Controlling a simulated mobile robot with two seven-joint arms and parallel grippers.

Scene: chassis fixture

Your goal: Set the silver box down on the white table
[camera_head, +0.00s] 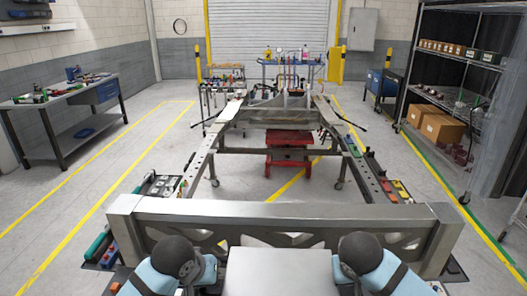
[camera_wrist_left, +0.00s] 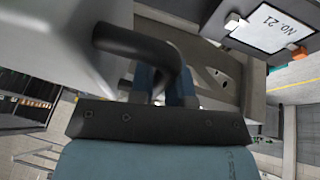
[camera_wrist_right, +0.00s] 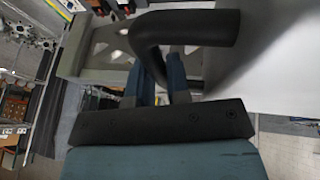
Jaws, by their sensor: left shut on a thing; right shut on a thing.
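The silver box (camera_head: 278,272) is at the bottom middle of the head view, between my two arms, with its flat top showing and its near part cut off. My left gripper (camera_wrist_left: 163,84) is shut on a dark bent handle (camera_wrist_left: 145,42) at the side of the silver box (camera_wrist_left: 45,60). My right gripper (camera_wrist_right: 163,72) is shut on the matching dark handle (camera_wrist_right: 195,27) of the box (camera_wrist_right: 275,60). The underside of the box is hidden, and I cannot tell what is beneath it. I cannot make out a white table in any view.
A large metal chassis frame (camera_head: 280,209) spans the floor just ahead of the box. A workbench (camera_head: 70,96) stands at the left, and a shelf rack (camera_head: 440,95) with cardboard boxes at the right. A red lift (camera_head: 288,150) stands inside the frame. Floor at the left is clear.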

